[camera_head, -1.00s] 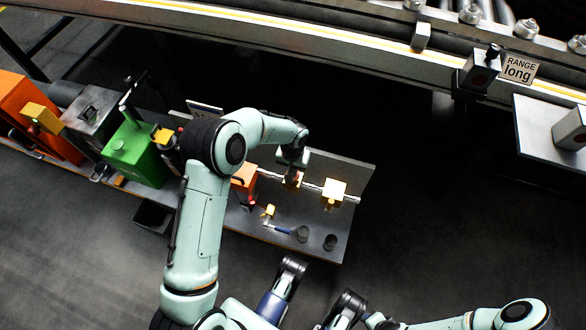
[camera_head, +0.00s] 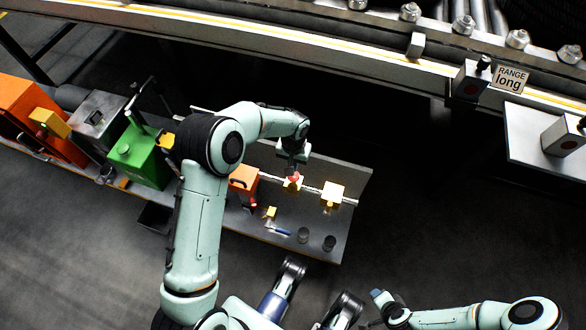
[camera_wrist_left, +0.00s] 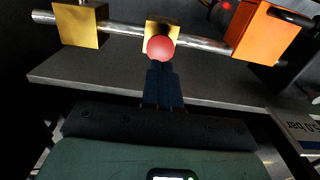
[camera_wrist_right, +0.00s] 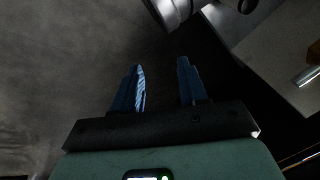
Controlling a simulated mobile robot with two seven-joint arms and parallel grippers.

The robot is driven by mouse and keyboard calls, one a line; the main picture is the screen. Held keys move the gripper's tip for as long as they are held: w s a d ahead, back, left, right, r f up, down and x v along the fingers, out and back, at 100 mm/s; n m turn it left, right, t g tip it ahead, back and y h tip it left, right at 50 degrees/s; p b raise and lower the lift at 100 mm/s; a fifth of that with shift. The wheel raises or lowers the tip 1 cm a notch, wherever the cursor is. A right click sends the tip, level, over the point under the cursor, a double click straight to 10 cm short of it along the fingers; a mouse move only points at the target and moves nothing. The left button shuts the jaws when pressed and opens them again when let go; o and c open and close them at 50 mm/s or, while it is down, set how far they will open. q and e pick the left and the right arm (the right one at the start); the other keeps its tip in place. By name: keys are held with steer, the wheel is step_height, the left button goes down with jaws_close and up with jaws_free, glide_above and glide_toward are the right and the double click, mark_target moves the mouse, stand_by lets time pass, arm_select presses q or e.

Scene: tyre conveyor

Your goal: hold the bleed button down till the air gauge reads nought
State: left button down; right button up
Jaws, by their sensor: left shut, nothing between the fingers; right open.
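The bleed button, a red ball-shaped knob (camera_wrist_left: 160,48), sits on a small yellow block on a metal pipe. It also shows in the head view (camera_head: 294,178). My left gripper (camera_wrist_left: 161,66) is shut and empty, its fingertips at the knob's near edge in the left wrist view. I cannot tell whether they touch it or whether it is pressed down. A readout (camera_wrist_left: 297,128) at the right edge of that view seems to read 5.0 bar, sideways and partly cut off. My right gripper (camera_wrist_right: 160,67) is open and empty, over dark floor.
An orange box (camera_head: 243,179) and a yellow block (camera_head: 333,194) sit on the same pipe, either side of the knob. A green box (camera_head: 138,158) stands further left. Two dark round pieces lie on the panel's front. A conveyor rail (camera_head: 300,45) runs behind.

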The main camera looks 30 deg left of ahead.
arm_select(q)
step_height(320, 180, up, 7)
steer(key=p, duration=0.1)
steer(key=shift+r, duration=0.15)
arm_select(e)
steer(key=shift+g+y, duration=0.3)
steer(key=shift+g, duration=0.2)
steer(key=s, duration=0.1)
steer(key=s+a+r, duration=0.1)
steer(key=s, duration=0.1)
steer(key=shift+s+a+r, duration=0.1)
steer(key=shift+a+r, duration=0.2)
steer(key=shift+r, duration=0.1)
